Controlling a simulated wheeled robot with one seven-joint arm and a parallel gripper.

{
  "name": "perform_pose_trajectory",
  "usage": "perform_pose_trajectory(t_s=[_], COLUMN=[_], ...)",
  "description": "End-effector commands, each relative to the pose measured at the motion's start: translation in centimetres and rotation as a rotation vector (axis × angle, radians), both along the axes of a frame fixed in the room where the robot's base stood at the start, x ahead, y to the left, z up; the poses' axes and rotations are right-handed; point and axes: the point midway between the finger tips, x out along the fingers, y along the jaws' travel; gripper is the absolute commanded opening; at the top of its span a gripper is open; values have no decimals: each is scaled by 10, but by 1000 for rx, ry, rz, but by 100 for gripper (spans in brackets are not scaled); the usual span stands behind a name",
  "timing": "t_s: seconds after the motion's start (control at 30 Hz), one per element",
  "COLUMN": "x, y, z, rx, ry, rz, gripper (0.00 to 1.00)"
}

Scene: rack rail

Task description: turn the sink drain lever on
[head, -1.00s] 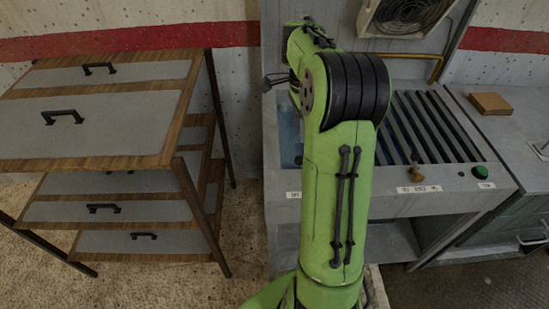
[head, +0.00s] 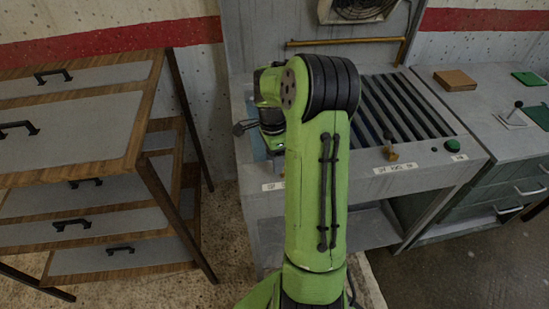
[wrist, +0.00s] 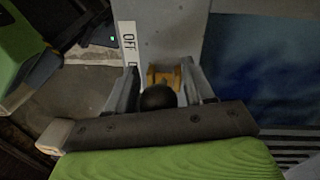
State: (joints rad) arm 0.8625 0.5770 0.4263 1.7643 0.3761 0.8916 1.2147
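In the wrist view, a lever with a black ball knob (wrist: 158,98) and a brass-yellow mount (wrist: 163,77) stands at the sink's edge beside a white label (wrist: 128,42) reading OFF. My gripper (wrist: 161,92) has its two fingers apart, one on each side of the knob. Contact with the knob cannot be made out. The sink's blue basin (wrist: 255,60) lies to the right. In the head view, my green arm reaches over the left of the grey sink unit (head: 415,182) and hides this lever and my fingertips.
A second brass lever with a dark knob (head: 389,152) and a green button (head: 452,146) sit on the unit's front edge, right of my arm. Dark slats (head: 405,110) cover its top. A wooden drawer cabinet (head: 70,135) stands left. A brown block (head: 455,80) lies on the right counter.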

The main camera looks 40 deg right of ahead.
Motion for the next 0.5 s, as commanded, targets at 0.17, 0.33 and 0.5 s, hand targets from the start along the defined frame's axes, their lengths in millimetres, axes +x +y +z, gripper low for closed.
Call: perform_pose_trajectory(t_s=[0.17,0.33,0.5], x=[0,0,0], y=[0,0,0], z=[0,0,1], rx=[0,0,0], ry=[0,0,-1], rz=[0,0,0], gripper=[25,0,0])
